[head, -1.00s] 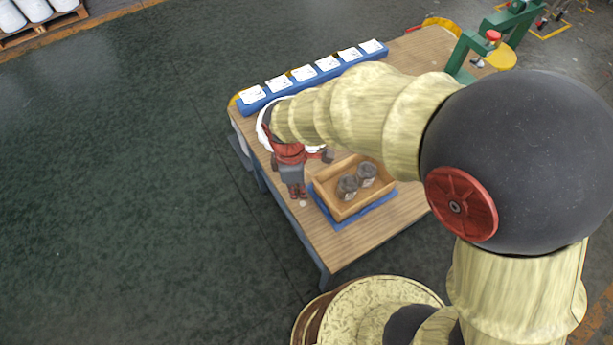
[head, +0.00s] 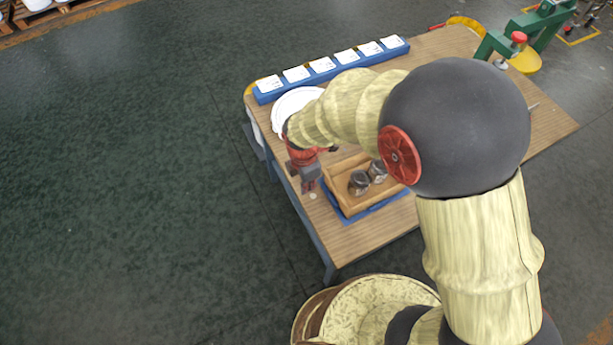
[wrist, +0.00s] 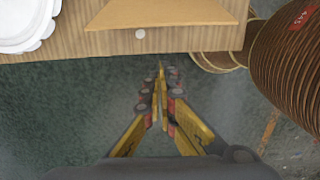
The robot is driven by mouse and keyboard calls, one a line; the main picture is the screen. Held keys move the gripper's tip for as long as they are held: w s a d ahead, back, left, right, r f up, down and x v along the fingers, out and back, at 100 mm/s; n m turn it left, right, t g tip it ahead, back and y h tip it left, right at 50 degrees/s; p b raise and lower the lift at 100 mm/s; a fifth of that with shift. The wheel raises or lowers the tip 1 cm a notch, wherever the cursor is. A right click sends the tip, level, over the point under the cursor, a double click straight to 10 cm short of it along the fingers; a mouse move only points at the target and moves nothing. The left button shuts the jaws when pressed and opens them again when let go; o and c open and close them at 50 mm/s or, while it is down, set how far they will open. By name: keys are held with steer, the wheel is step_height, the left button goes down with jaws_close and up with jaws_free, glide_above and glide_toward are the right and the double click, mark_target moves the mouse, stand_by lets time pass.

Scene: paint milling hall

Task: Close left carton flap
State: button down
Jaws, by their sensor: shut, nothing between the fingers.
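The open tan carton (head: 356,207) stands near the table's front-left edge with two dark glass jars (head: 358,183) inside. A flat tan panel (wrist: 160,12), which looks like its left flap, sticks out toward the table edge at the top of the wrist view. My gripper (head: 309,186) hangs at the table's left edge, left of the carton. In the wrist view my gripper (wrist: 160,72) is shut and empty, its fingertips over the floor just beyond the edge, apart from the panel. My arm hides part of the carton's right side in the head view.
A blue mat (head: 372,213) lies under the carton. A white round dish (head: 289,107) sits behind my gripper. A blue rack with white cards (head: 321,66) lines the far-left edge. A green stand (head: 492,45) is at the back right. Floor left of the table is clear.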

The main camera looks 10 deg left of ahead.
steer(key=shift+w+d+r, duration=0.15)
steer(key=shift+w+d, duration=0.4)
steer(key=shift+d, duration=0.2)
steer(key=shift+w+d+r, duration=0.15)
steer(key=shift+w+d, duration=0.35)
steer(key=shift+d, duration=0.25)
steer(key=shift+d, duration=0.1)
